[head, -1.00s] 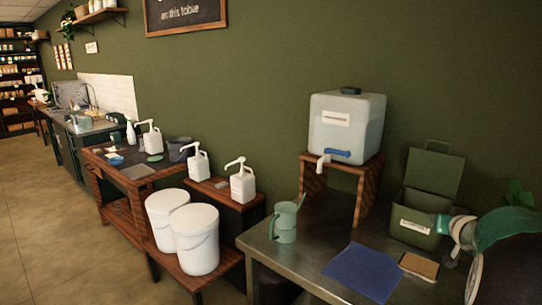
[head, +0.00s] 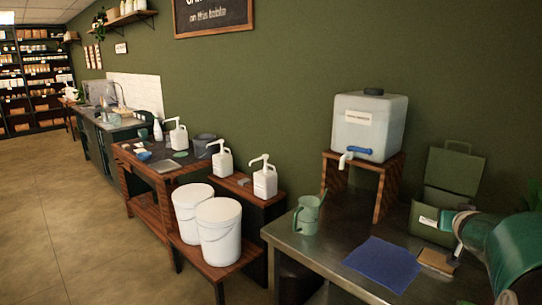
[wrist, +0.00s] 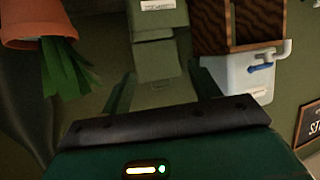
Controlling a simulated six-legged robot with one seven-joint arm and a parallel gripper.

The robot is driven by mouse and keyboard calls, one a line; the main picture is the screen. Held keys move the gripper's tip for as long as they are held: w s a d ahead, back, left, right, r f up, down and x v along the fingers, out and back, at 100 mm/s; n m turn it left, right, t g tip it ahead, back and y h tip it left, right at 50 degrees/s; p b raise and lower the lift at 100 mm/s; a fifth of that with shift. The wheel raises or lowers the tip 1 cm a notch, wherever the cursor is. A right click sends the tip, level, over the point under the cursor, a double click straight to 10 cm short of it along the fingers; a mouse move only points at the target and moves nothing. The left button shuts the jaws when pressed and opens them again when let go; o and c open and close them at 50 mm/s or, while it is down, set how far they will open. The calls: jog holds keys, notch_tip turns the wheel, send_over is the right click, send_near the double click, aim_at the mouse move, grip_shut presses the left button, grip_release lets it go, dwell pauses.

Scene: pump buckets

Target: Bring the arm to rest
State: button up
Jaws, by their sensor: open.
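My green arm (head: 512,250) shows at the right edge of the head view, in front of the metal table and partly over the green lidded box (head: 428,222). My gripper (wrist: 160,88) shows in the wrist view with two dark green fingers spread apart and nothing between them. The wrist view is upside down; the green box (wrist: 155,62) appears beyond the fingers, apart from them.
The metal table (head: 330,258) holds a green jug (head: 306,217), a blue cloth (head: 382,264) and a water tank (head: 368,125) on a wooden stand. Two white buckets (head: 219,232) stand at left. A potted plant (wrist: 38,25) is near the wrist. Floor at left is clear.

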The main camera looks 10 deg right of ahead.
jog(key=s+a+r+n+g+y, duration=0.1)
jog(key=s+a, duration=0.2)
jog(key=a, duration=0.6)
jog(key=s+a+r+g, duration=0.1)
jog(key=s+a, duration=0.1)
jog(key=a, duration=0.7)
jog(key=s+a+f+n+g+y, duration=0.1)
jog(key=s+a+f+n+y, duration=0.1)
jog(key=s+a, duration=0.6)
jog(key=s+a+f+n+g+y, duration=0.2)
jog(key=s+a, duration=0.7)
jog(key=a, duration=0.5)
notch_tip(320, 180, down, 3)
jog(key=n+y, duration=0.1)
jog(key=y, duration=0.1)
jog(key=shift+s+y, duration=0.2)
jog(key=shift+y, duration=0.1)
